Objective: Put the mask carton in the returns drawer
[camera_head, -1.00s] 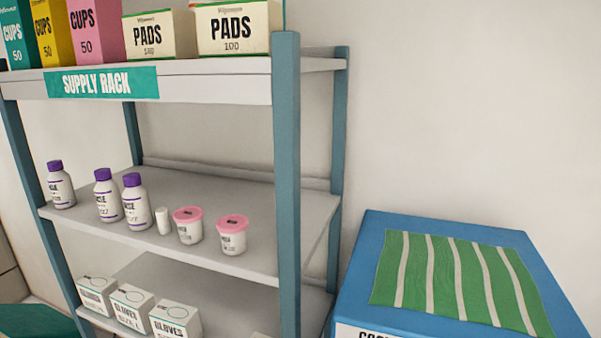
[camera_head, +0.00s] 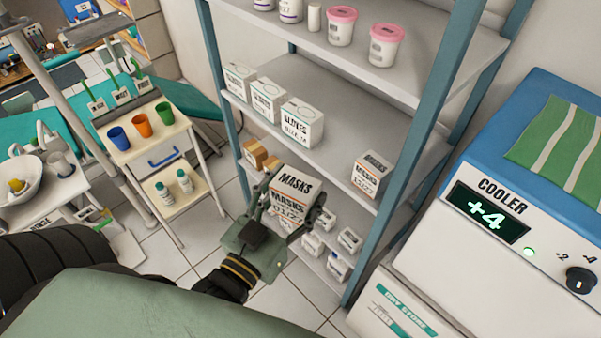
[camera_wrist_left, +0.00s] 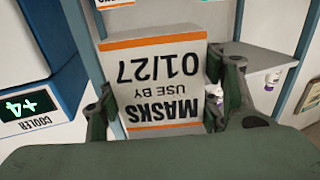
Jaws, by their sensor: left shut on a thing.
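The mask carton (camera_head: 290,200) is a white box with an orange stripe and the words MASKS and 01/27. My left gripper (camera_head: 284,212) is shut on it and holds it in front of the supply rack's lower shelves. In the left wrist view the carton (camera_wrist_left: 158,80) sits between the two fingers of the left gripper (camera_wrist_left: 166,108), its lettering upside down. Another white carton (camera_head: 371,174) stands on the rack's shelf to the right; its print is too small to read surely. No returns drawer is identifiable in view. My right gripper is not in view.
The supply rack (camera_head: 408,160) holds several glove boxes (camera_head: 301,124) and pink-lidded tubs (camera_head: 341,26). A cooler (camera_head: 470,243) stands at right, above a dry store box (camera_head: 395,308). A small trolley (camera_head: 150,140) with cups stands left. Tiled floor shows between trolley and rack.

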